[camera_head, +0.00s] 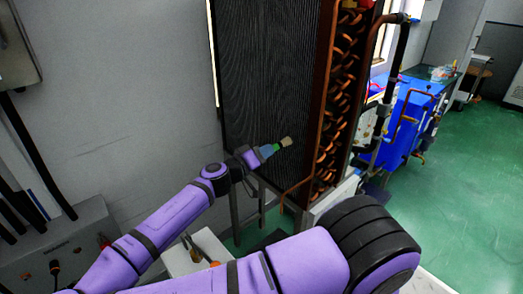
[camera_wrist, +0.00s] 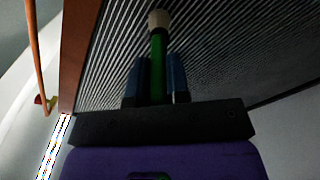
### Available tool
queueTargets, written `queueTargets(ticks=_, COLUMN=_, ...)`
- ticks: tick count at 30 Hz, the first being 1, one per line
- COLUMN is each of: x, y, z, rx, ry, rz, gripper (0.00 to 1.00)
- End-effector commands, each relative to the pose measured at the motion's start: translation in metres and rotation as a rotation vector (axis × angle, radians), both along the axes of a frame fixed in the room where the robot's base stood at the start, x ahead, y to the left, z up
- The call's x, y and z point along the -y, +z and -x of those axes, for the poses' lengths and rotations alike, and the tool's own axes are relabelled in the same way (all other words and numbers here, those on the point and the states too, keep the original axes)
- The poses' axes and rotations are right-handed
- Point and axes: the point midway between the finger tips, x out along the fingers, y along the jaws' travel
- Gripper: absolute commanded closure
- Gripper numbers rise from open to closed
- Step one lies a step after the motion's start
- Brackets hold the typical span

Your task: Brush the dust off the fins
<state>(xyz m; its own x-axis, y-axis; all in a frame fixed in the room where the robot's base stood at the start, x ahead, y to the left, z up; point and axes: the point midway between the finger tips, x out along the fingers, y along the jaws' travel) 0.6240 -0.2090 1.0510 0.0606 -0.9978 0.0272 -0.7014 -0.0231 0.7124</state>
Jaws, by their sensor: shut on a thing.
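My gripper (camera_head: 262,153) is shut on a brush (camera_head: 286,142) with a green handle and a pale beige head. In the wrist view the brush's green handle (camera_wrist: 157,66) stands between my two blue fingers, with the pale head pointing away from me. The dark fins (camera_head: 265,85) form a tall upright panel framed by copper-coloured metal. The brush head is in front of the lower part of the fins. I cannot tell whether it touches them. In the wrist view the fins (camera_wrist: 225,50) fill the background behind the brush. Dust on them is not clear to me.
Curved copper pipes (camera_head: 340,90) run along the right side of the fin panel. A thin copper pipe (camera_head: 292,192) bends out below it. A grey box with cables (camera_head: 60,245) stands at the lower left. A blue bench (camera_head: 412,110) is behind on the right, with open green floor beside it.

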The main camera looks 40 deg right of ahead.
Motion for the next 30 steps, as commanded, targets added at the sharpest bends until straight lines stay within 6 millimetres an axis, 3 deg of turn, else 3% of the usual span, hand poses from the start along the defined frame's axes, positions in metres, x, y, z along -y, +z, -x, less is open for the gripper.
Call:
queueTargets(ticks=18, x=0.004, y=0.000, z=0.035, rx=0.000, ry=0.000, rz=0.000, gripper=1.00)
queueTargets(ticks=30, x=0.003, y=0.000, z=0.023, rx=0.001, ry=0.000, rz=0.000, gripper=1.00)
